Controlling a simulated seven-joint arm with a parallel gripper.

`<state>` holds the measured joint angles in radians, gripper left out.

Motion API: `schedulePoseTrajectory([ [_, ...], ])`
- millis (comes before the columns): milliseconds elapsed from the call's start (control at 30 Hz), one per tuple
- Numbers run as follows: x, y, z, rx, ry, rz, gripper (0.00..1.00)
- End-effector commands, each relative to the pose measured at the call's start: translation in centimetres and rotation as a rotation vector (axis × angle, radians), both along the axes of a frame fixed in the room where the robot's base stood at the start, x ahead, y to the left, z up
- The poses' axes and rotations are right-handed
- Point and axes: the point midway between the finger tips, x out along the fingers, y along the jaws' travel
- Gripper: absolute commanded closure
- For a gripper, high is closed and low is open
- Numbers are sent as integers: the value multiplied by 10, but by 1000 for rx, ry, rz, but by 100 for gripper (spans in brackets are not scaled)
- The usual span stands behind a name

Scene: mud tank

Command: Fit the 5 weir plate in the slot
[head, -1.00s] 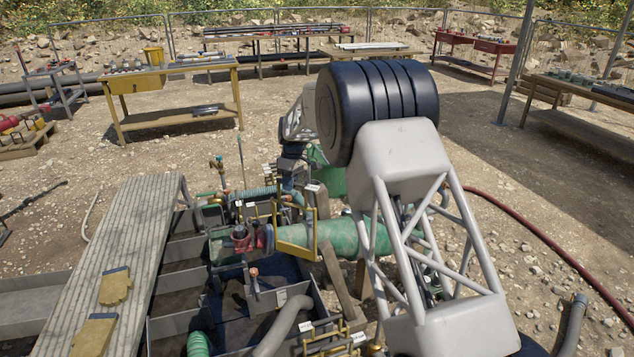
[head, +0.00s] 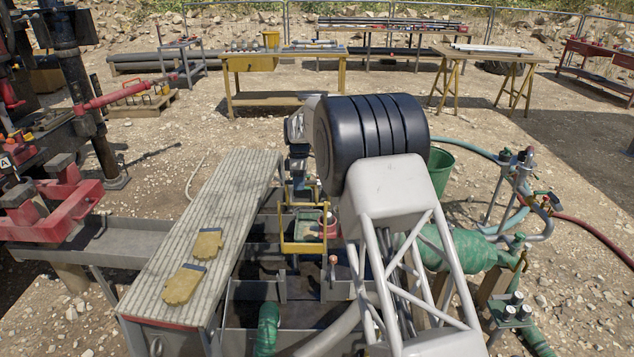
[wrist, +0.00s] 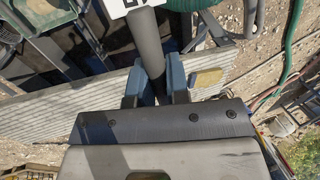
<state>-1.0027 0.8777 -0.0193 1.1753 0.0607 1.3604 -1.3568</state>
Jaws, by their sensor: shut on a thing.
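My gripper (wrist: 153,82) is shut on a dark round handle (wrist: 147,45) in the wrist view. A white label at its far end is cut off by the picture edge, and I cannot read its number. In the head view my gripper (head: 300,172) is small and partly lost against the tank behind it. A yellow U-shaped plate (head: 303,247) shows just below it, upright over the tank, and appears to be the held weir plate. The grey tank (head: 252,290) lies below, with dividing walls. I cannot make out the slot; my arm hides the tank's right part.
A ribbed walkway (head: 222,215) with two yellow gloves (head: 207,243) runs along the tank's left side. A red lever (head: 333,262) stands inside the tank. Green hose (head: 267,330) is at the near end. Red machinery (head: 50,205) stands at the left.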

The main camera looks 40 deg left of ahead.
Motion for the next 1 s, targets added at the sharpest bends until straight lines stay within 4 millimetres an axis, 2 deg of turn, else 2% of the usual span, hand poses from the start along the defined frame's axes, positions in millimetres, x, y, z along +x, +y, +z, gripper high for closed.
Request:
schedulePoseTrajectory([
  [133, -6, 5, 0, 0, 0, 17, 100],
  [633, -6, 5, -3, 0, 0, 17, 100],
  [1000, -6, 5, -30, -1, 2, 16, 100],
])
